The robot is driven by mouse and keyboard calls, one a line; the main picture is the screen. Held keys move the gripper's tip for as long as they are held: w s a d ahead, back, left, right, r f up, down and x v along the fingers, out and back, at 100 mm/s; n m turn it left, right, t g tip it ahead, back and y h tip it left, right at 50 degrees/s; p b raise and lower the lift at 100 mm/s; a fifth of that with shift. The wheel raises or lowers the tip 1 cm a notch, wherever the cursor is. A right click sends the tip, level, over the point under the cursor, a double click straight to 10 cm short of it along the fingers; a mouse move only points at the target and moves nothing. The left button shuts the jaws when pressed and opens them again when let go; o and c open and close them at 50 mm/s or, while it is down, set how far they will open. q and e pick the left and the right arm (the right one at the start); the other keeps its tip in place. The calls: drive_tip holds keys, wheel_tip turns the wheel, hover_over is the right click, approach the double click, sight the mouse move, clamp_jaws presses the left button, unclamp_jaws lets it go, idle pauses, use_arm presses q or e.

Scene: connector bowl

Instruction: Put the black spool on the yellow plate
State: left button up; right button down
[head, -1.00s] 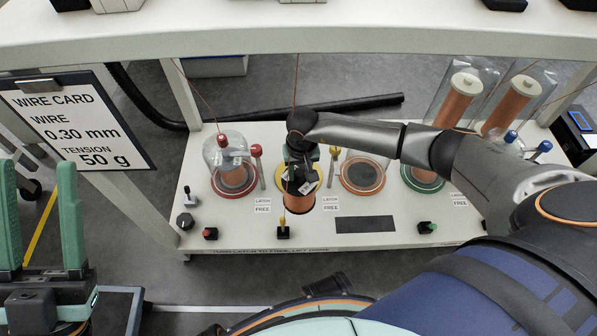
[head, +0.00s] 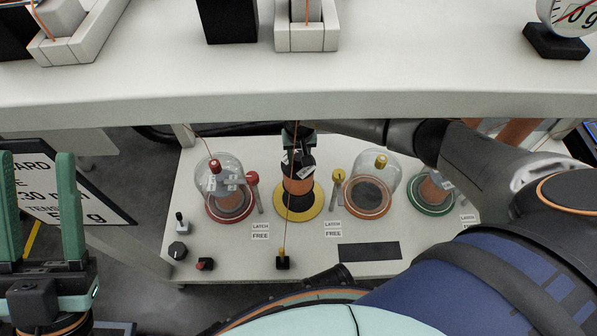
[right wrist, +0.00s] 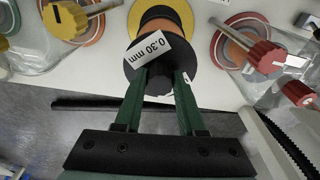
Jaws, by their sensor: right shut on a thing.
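The black spool (head: 298,186), wound with orange wire, stands upright over the middle of the yellow plate (head: 318,207). In the right wrist view the spool's black flange (right wrist: 132,66) carries a 0.30 mm label, and the yellow plate (right wrist: 178,8) shows behind it. My right gripper (head: 298,146) is shut on the spool's top hub; its green fingers (right wrist: 158,76) pinch it in the wrist view. I cannot tell whether the spool touches the plate. My left gripper (head: 37,165) is open and empty at the far left, away from the spool.
A red-based glass dome (head: 222,178) stands left of the spool and an orange-based dome (head: 371,182) close on its right. A green-based spool place (head: 433,193) is farther right. The shelf (head: 300,90) overhangs the back.

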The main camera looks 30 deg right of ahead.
wheel_tip(320, 180, down, 9)
drive_tip(key=b, duration=0.4)
drive_tip(key=c, duration=0.5)
unclamp_jaws()
drive_tip(key=shift+s, duration=0.1)
drive_tip(key=r+p, duration=0.1)
drive_tip(key=r, duration=0.2)
drive_tip(key=r+p, duration=0.2)
drive_tip(key=r, duration=0.2)
drive_tip(key=s+r+p, duration=0.1)
drive_tip(key=r+p, duration=0.1)
drive_tip(key=r, duration=0.1)
drive_tip(key=shift+a+r, duration=0.25)
drive_tip(key=shift+r, duration=0.1)
drive_tip(key=shift+s+r+p, duration=0.2)
drive_tip(key=shift+r+p, duration=0.2)
drive_tip(key=shift+r, duration=0.15)
